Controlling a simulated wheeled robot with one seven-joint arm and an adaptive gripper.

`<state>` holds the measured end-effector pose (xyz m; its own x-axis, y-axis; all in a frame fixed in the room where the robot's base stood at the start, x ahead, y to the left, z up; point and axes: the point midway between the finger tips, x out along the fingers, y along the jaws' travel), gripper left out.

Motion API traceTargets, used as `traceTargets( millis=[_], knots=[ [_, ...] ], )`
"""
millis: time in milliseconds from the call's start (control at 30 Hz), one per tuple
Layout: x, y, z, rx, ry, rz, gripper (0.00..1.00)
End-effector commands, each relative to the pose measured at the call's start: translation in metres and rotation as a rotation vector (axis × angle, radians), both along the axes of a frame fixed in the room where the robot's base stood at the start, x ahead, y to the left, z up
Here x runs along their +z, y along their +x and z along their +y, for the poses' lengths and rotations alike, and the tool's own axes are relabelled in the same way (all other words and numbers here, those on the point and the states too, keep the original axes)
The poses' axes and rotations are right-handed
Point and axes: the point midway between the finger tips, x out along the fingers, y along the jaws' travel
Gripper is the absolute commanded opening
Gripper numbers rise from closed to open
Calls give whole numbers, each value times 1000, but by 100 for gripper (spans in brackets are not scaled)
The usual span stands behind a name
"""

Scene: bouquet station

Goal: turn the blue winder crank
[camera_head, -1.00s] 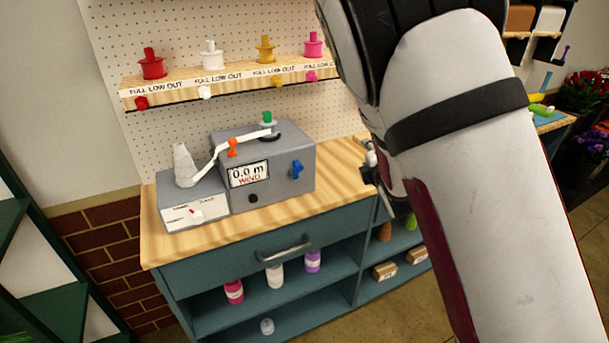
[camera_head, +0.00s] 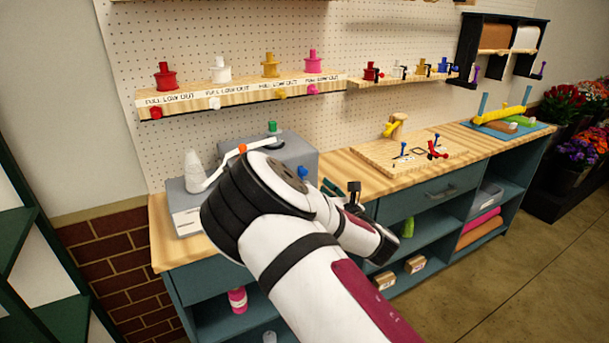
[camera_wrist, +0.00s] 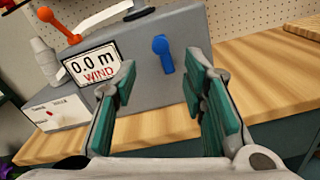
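The blue winder crank (camera_wrist: 163,52) sticks out from the front face of the grey winder box (camera_wrist: 140,75). In the head view the crank (camera_head: 303,172) shows as a small blue patch just past my arm. The box display (camera_wrist: 92,66) reads "0.0 m" and "WIND". My gripper (camera_wrist: 160,90) is open and empty, with green-padded fingers in front of the box. In the wrist view the crank appears between and beyond the fingertips, apart from them. In the head view my arm hides much of the box front, and the gripper (camera_head: 345,195) is partly seen.
An orange lever (camera_wrist: 46,14) sits on the box top and a white cone spool (camera_head: 195,170) on the left. A shelf of coloured spools (camera_head: 240,98) hangs above. The wooden counter (camera_wrist: 250,75) right of the box is clear up to a wooden board (camera_head: 370,155).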

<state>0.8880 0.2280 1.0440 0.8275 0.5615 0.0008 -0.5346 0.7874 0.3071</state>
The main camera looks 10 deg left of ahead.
Motion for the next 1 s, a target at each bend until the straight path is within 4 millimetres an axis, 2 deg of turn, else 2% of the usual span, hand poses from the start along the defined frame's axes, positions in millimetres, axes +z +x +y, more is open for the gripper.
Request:
traceTargets(
  millis=[200,433,600,900,967,1000],
  knots=[
    [0,37,24,1,1,-1,39],
    [0,64,43,-1,1,0,39],
    [0,74,49,-2,2,1,39],
    [0,75,50,-3,2,2,39],
    [0,75,50,-3,1,2,28],
    [0,75,50,-3,1,2,19]
  ],
)
